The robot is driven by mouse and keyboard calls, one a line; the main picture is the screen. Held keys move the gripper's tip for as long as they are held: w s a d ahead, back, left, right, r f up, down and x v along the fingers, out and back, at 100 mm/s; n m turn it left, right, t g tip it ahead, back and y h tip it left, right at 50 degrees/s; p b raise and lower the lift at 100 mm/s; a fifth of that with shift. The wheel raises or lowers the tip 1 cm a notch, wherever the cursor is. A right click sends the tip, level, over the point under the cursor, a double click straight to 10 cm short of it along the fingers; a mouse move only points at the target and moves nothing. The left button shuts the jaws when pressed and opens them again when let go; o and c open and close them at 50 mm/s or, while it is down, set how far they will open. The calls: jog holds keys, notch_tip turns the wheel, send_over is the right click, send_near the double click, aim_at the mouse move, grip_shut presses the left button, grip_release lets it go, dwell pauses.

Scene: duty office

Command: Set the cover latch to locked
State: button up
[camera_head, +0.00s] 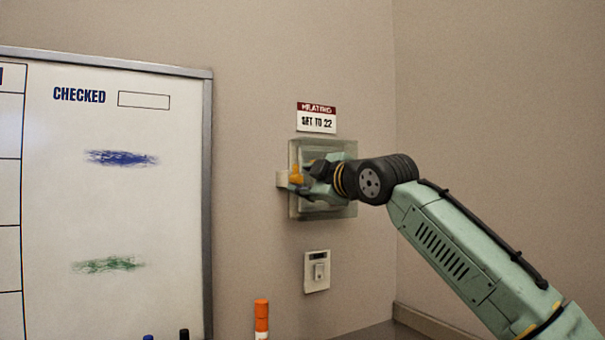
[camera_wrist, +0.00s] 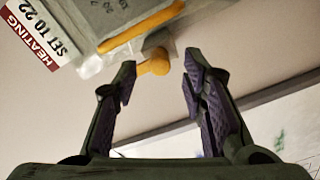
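A clear cover (camera_head: 338,208) sits over a grey wall unit under the heating sign. At its left edge is an orange latch (camera_head: 296,175), partly hidden by my gripper (camera_head: 308,172). My gripper (camera_wrist: 159,72) is open there and empty. The knob lies between the fingertips or just beyond them, with no clear contact; I cannot tell the exact depth. My wrist hides part of the cover in the head view.
A "HEATING SET TO 22" sign (camera_head: 317,118) hangs just above the cover. A framed whiteboard (camera_head: 150,220) stands to the left. An orange-topped marker (camera_head: 261,315) stands at the bottom. The wall to the right is bare.

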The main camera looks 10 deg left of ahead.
jog(key=shift+x, duration=0.85)
jog(key=shift+c, duration=0.3)
grip_shut()
